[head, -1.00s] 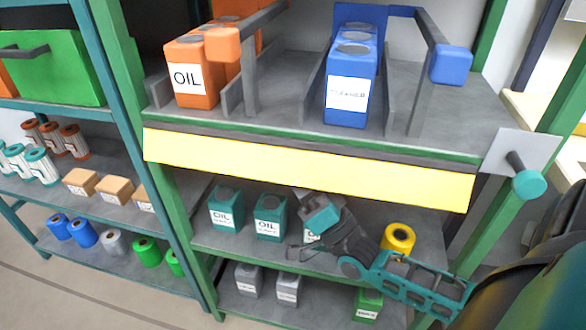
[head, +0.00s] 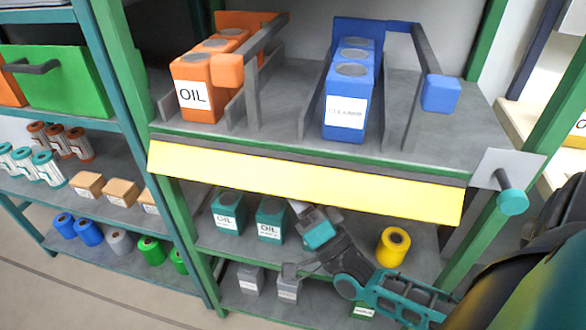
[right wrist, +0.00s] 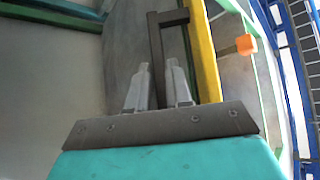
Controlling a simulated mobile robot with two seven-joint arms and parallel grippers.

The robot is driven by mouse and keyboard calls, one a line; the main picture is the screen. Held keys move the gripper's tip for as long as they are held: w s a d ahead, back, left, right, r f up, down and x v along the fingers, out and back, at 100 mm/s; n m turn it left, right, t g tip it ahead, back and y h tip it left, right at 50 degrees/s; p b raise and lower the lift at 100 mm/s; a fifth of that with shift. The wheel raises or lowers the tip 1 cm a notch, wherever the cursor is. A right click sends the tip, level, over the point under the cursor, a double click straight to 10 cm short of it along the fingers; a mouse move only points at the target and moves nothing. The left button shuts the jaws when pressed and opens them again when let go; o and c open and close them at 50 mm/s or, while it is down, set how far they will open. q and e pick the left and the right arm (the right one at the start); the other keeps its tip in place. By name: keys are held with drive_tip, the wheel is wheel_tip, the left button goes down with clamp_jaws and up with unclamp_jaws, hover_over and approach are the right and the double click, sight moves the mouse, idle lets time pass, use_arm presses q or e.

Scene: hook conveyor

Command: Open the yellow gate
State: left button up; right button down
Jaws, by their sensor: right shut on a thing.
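The yellow gate (head: 300,180) is a long flat bar along the front edge of the upper shelf. Its yellow face leans toward the viewer, and a dark grey strip shows along its top. My right gripper (head: 299,206) is just below the gate's lower edge, near its middle. In the right wrist view the gate (right wrist: 204,60) runs down the right side. A dark bracket-shaped handle (right wrist: 156,42) extends from it. The fingers of the right gripper (right wrist: 161,72) are closed around this handle's bar. My left gripper is not in view.
Orange oil cans (head: 198,92) and blue containers (head: 348,105) stand between dividers on the upper shelf. A teal knob (head: 512,201) juts out at right. Teal oil cans (head: 228,212) and a yellow roll (head: 393,246) are on the shelf below, close to my right arm.

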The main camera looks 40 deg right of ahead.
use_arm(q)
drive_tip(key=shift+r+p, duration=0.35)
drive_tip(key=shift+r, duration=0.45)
use_arm(e)
drive_tip(key=shift+s+a+r+m+h, duration=0.2)
drive_tip(key=shift+r+m+h, duration=0.15)
drive_tip(key=shift+m, duration=0.25)
drive_tip(key=c, duration=1.2)
unclamp_jaws()
drive_tip(key=shift+c, duration=0.2)
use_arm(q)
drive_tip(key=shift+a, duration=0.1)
use_arm(e)
drive_tip(key=shift+o, duration=0.6)
drive_tip(key=shift+f, duration=0.15)
use_arm(q)
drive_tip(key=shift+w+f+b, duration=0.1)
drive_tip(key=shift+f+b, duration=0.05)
drive_tip(key=shift+b, duration=0.15)
use_arm(e)
drive_tip(key=a+v, duration=0.1)
drive_tip(key=v, duration=1.2)
drive_tip(key=shift+d, duration=0.5)
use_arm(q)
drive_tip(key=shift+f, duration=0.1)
